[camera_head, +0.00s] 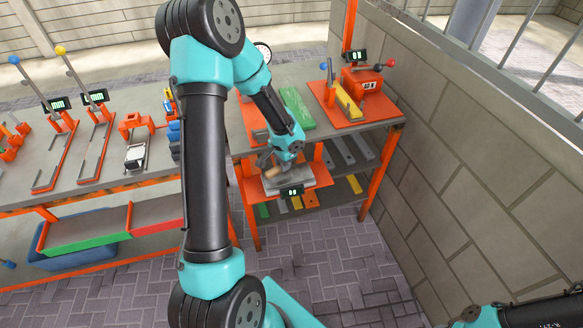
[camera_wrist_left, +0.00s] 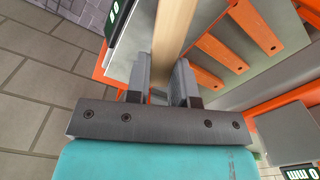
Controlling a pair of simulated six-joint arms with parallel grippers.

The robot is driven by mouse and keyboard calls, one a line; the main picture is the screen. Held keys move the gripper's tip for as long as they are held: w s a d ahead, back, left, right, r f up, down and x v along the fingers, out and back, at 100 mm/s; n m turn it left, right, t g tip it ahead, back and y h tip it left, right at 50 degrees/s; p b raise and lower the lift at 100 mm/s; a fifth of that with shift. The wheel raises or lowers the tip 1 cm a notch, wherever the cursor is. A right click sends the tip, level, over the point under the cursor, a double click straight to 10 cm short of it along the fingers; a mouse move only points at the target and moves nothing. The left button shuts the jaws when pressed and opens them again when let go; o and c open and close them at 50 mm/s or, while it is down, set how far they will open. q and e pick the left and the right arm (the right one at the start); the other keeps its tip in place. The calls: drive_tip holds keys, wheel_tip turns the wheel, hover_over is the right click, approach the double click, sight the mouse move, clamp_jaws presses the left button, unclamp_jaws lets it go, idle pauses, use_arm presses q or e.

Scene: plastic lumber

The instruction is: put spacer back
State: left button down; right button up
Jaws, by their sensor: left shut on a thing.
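The spacer is a tan, wood-coloured bar (camera_wrist_left: 174,35) in the left wrist view. It lies between the two fingers of my left gripper (camera_wrist_left: 161,88), which is shut on it. In the head view my left gripper (camera_head: 270,163) points down over a grey plate (camera_head: 308,178) on an orange pull-out stand. A short tan part of the spacer (camera_head: 272,174) shows at the fingertips. I cannot tell whether the spacer touches the plate. My right gripper is out of view; only part of that arm shows at the bottom right.
A small display (camera_head: 292,191) sits at the stand's front edge. Several orange strips (camera_wrist_left: 220,53) show in the wrist view. A green board (camera_head: 297,108) and a red-orange machine (camera_head: 362,82) stand on the bench above. A block wall (camera_head: 460,150) closes the right side.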

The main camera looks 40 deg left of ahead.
use_arm(q)
drive_tip(key=shift+a, duration=0.15)
drive_tip(key=shift+w+a, duration=0.2)
drive_tip(key=shift+w+f, duration=0.1)
drive_tip(key=shift+f, duration=1.7)
drive_tip(key=shift+f, duration=0.15)
drive_tip(key=c, duration=1)
unclamp_jaws()
wheel_tip(320, 180, up, 12)
drive_tip(key=shift+r, duration=0.2)
